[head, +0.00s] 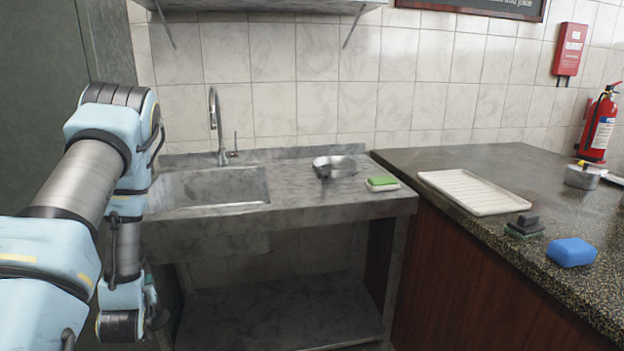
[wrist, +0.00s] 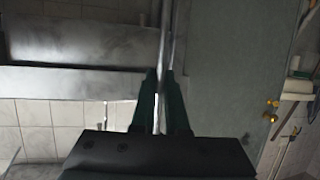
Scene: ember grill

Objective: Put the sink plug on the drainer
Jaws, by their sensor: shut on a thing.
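My gripper (wrist: 163,75) points downward low at the left, in front of the sink cabinet. In the wrist view its two dark fingers are shut on a thin grey thing, seen edge-on, which I take to be the sink plug (wrist: 161,95). In the head view a small roundish grey part of it (head: 158,318) shows beside the gripper, mostly hidden by my arm. The drainer (head: 475,191) is a white ribbed tray lying flat on the dark counter at the right, empty and far from my gripper.
The sink (head: 212,188) with its tap (head: 217,125) is at the left. A metal pan (head: 334,166) and a green sponge (head: 382,182) on a dish are right of it. Dark blocks (head: 526,224), a blue sponge (head: 571,252) and a metal pot (head: 582,177) stand around the drainer.

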